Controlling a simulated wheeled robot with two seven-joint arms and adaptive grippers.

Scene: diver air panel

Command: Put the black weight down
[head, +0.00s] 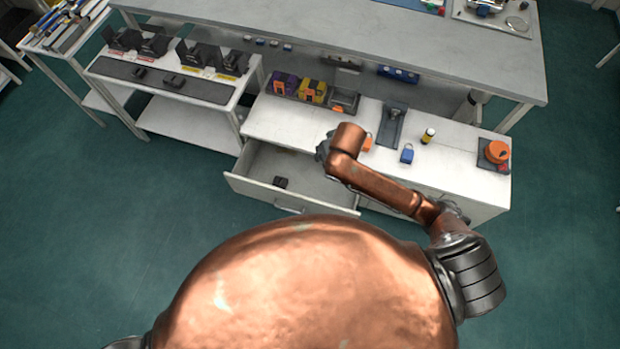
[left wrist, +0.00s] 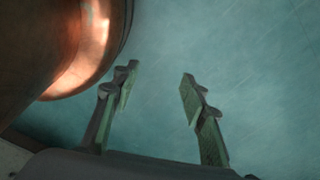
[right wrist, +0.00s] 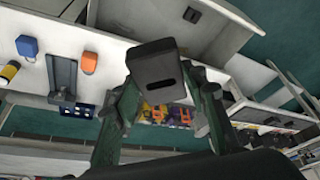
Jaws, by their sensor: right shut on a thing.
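The black weight (right wrist: 155,62) is a dark block with a slot in its face. My right gripper (right wrist: 160,85) is shut on it, with a finger on either side. In the head view the right gripper (head: 324,150) is over the white counter's front edge, near the open drawer; my copper wrist hides most of it and the weight. Another small black block (head: 280,182) lies in the drawer (head: 318,190), and it also shows in the right wrist view (right wrist: 192,14). My left gripper (left wrist: 157,95) is open and empty above the green floor.
On the counter (head: 290,119) stand an orange padlock (head: 367,143), a blue padlock (head: 407,154), a grey holder (head: 392,122), a yellow-and-black bottle (head: 428,135) and an orange knob (head: 496,151). Purple (head: 285,83) and yellow (head: 313,92) units stand behind. The drawer is mostly empty.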

